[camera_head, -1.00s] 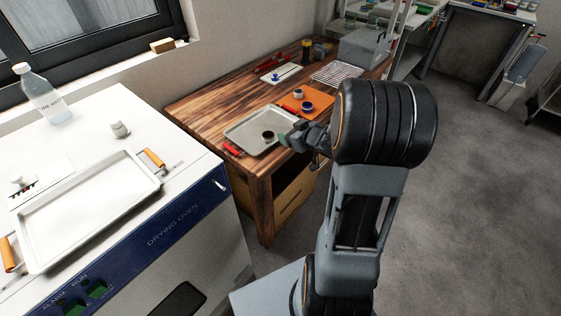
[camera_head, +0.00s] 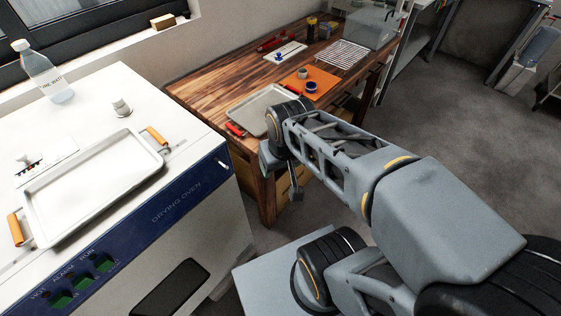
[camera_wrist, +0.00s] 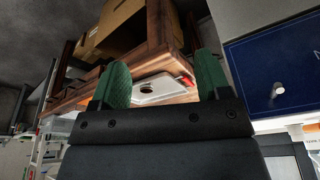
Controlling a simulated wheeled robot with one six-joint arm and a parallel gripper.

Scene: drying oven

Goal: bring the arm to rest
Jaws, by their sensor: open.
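My arm is folded across the right of the head view, with its wrist end in front of the wooden bench's (camera_head: 205,98) front edge. My gripper (camera_wrist: 162,82) shows in the wrist view with its two green fingers spread apart and nothing between them. In the head view its fingers cannot be clearly made out. Beyond the fingers, in the wrist view, is a metal tray (camera_wrist: 160,97) with a dark round item (camera_wrist: 147,90) in it. The same tray (camera_head: 250,105) lies on the bench in the head view, its right part hidden by my arm.
On the bench are an orange mat (camera_head: 322,80), a wire rack (camera_head: 342,54) and a grey box (camera_head: 372,28). Open floor lies at right.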

